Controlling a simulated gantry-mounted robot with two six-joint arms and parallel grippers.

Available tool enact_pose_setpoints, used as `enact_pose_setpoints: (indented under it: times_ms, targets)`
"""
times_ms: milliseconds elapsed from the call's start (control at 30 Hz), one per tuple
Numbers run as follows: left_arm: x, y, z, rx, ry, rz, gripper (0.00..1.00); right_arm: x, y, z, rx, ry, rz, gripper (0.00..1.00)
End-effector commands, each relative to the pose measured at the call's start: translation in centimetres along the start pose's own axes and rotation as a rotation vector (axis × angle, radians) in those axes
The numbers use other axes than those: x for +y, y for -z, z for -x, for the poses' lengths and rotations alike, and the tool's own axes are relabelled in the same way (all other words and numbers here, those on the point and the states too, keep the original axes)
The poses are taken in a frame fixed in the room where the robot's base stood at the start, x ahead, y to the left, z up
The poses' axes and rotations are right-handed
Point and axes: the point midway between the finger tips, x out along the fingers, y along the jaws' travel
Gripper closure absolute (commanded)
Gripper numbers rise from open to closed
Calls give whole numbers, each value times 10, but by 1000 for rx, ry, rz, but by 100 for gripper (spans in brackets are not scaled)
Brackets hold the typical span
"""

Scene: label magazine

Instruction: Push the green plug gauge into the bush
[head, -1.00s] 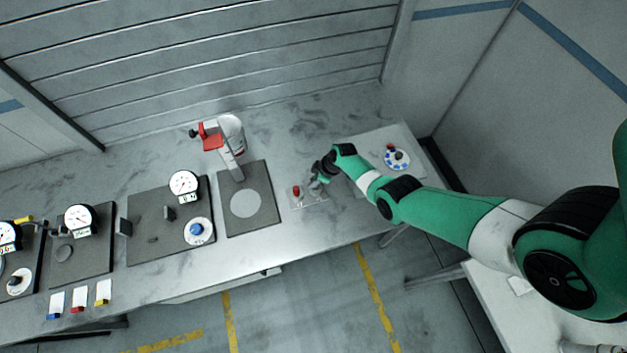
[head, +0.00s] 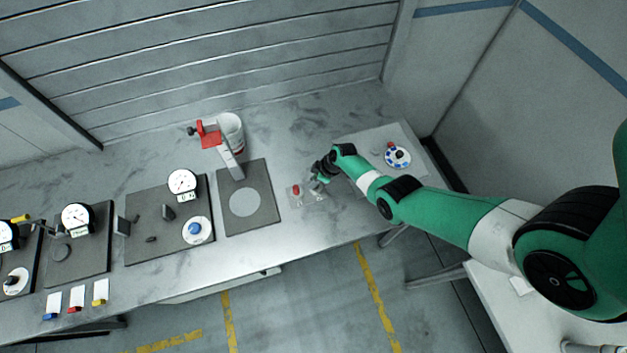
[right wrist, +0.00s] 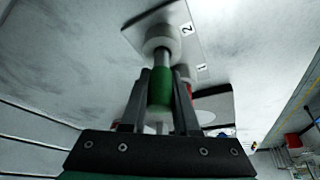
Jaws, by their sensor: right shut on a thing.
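In the right wrist view, my right gripper (right wrist: 158,82) is shut on the green plug gauge (right wrist: 160,92), with one finger on each side of it. The gauge's grey metal end (right wrist: 163,60) points away from my wrist, toward a pale round bush (right wrist: 162,38). The two line up and overlap in this view. I cannot tell how far the end is in the bush, if at all. In the head view, my right gripper (head: 316,184) is low over a small pale plate (head: 306,201), and the green gauge is too small to make out. My left gripper is out of view.
A red-handled gauge (head: 296,190) stands left of my right gripper, close beside it. A dark plate with a pale disc (head: 245,202) lies further left. Dial gauges (head: 183,182) stand beyond it. A white board (head: 375,140) with a blue-dotted round piece (head: 397,157) lies right.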

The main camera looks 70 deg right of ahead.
Motion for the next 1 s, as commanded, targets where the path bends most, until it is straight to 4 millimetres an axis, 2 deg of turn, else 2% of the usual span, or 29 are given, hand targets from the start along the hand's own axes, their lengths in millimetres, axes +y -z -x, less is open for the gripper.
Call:
enact_pose_setpoints:
  times_ms: [333,367,533,833,1000]
  targets:
    - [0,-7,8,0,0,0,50,0,-4,-9,0,0,0,100]
    - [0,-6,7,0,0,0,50,0,-3,-8,0,0,0,68]
    - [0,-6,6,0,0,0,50,0,-3,-8,0,0,0,37]
    - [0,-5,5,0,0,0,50,0,-3,-7,0,0,0,36]
    - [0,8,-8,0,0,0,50,-2,4,10,0,2,5,36]
